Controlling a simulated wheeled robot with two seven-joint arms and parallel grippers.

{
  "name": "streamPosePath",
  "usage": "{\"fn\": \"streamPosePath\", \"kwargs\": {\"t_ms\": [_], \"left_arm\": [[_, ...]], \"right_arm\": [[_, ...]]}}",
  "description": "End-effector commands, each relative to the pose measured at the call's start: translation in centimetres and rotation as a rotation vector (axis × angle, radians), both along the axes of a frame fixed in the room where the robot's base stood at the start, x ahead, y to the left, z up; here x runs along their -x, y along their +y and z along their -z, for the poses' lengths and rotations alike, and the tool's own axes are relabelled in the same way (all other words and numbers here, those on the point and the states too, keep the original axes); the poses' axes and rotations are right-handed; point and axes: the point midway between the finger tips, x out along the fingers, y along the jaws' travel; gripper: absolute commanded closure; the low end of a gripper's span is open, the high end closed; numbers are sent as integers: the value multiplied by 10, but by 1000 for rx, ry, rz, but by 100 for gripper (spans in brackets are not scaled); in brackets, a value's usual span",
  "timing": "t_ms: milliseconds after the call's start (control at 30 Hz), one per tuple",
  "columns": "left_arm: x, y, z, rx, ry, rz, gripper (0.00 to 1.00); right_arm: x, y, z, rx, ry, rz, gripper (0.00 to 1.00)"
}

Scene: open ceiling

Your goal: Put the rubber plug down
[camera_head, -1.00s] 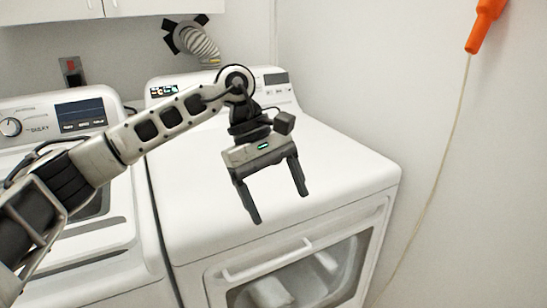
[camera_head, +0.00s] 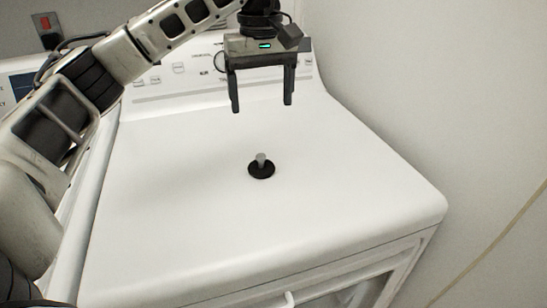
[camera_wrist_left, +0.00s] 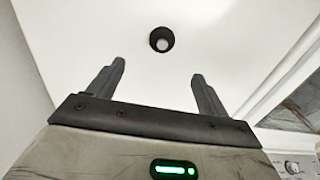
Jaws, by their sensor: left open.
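The rubber plug (camera_head: 261,168) is a black disc with a grey stub on top. It stands upright on the white top of the dryer (camera_head: 200,215), near the middle. My left gripper (camera_head: 261,106) is open and empty, behind and above the plug, apart from it. In the left wrist view the plug (camera_wrist_left: 162,40) lies beyond the two spread fingertips (camera_wrist_left: 160,70), with nothing between them. My right gripper is not in view.
The dryer's control panel (camera_head: 180,80) rises behind the gripper. A bare wall (camera_head: 430,90) stands to the right, with a thin cord (camera_head: 500,240) hanging along it. The dryer top around the plug is clear.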

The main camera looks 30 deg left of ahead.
Motion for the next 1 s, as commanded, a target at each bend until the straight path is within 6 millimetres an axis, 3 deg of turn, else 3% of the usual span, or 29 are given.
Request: {"fn": "streamPosePath", "kwargs": {"t_ms": [33,167,300,767,1000], "left_arm": [[1,0,17,1,6,0,22],[1,0,46,3,6,0,22],[1,0,68,0,6,0,22],[-2,4,115,0,6,-3,22],[-3,4,141,2,1,-1,22]], "right_arm": [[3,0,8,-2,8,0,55],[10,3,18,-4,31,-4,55],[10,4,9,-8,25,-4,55],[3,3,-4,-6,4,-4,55],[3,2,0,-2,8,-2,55]]}}
